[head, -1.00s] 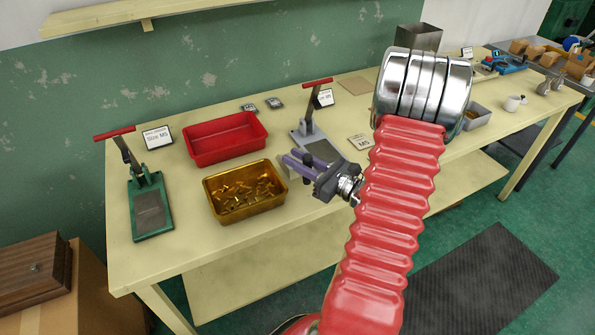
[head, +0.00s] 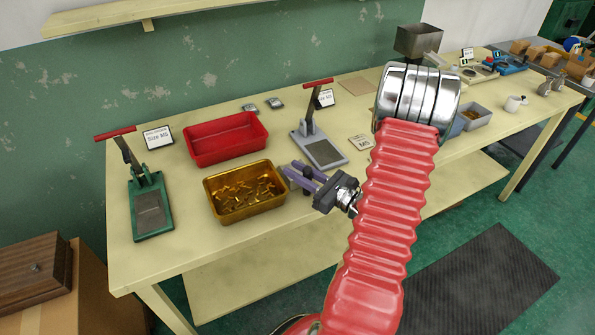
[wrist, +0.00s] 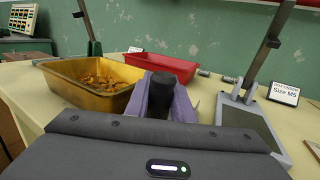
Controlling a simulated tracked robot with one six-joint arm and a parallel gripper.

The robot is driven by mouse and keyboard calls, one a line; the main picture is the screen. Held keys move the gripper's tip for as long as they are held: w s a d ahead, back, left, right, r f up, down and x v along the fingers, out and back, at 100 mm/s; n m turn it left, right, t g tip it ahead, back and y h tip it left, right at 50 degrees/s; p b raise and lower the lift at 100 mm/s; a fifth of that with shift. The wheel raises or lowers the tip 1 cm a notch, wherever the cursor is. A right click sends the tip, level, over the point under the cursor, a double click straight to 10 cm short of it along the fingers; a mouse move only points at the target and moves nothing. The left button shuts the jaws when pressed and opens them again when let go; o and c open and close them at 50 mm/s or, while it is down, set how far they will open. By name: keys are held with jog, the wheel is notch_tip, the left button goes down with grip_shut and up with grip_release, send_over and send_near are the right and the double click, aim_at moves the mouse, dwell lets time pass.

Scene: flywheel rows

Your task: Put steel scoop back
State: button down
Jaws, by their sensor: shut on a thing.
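My gripper (head: 299,176), with purple fingers, is shut on a dark handle (wrist: 165,68) that stands between the fingers in the wrist view. I take it for the steel scoop's handle; the scoop's metal part is hidden or too small to make out. The gripper is over the front of the bench, just right of the gold tray (head: 211,199). That tray holds many brass pieces and shows at the left in the wrist view (wrist: 60,92). The grey lever press (head: 322,152) is just behind and right of the gripper.
A red tray (head: 213,160) stands empty behind the gold one. A green lever press (head: 152,210) is at the bench's left end. A grey bin (head: 476,119) and metal hopper (head: 418,40) are to the right, partly behind my arm. A sign (head: 362,143) lies beside the grey press.

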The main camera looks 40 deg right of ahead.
jog(key=c, duration=1.5)
grip_release()
jog(key=shift+f, duration=0.1)
jog(key=shift+c, duration=0.2)
jog(key=s+d, duration=0.2)
jog(key=s, duration=1)
jog(key=shift+f, duration=0.25)
jog(key=shift+d, duration=0.1)
